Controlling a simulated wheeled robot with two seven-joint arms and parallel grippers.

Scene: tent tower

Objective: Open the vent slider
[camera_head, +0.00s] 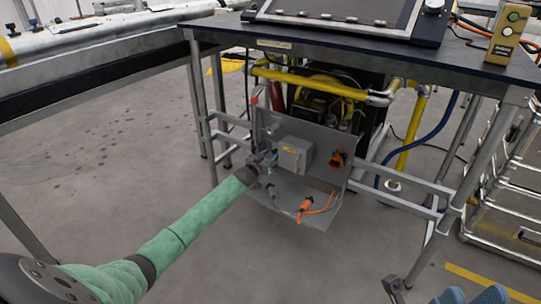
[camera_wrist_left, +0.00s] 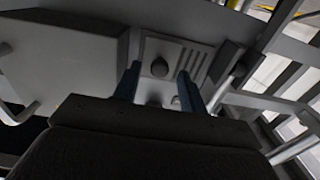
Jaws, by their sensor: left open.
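In the left wrist view, the vent slider shows as a dark round knob (camera_wrist_left: 159,67) on a light grey plate with slanted slots (camera_wrist_left: 196,66) beside it. My left gripper (camera_wrist_left: 157,85) is open, with one finger on each side in line with the knob. I cannot tell whether the fingers touch it. In the head view my left gripper (camera_head: 262,163) is at the left part of the grey panel (camera_head: 323,140) under the table, and it hides the vent there.
A grey box (camera_head: 294,155) sits on the panel right of my gripper. An orange connector (camera_head: 337,160) and orange cable (camera_head: 308,205) are further right. The dark table (camera_head: 360,60) is above, with yellow pipes (camera_head: 310,84) behind. Metal frame bars (camera_head: 395,200) run at right.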

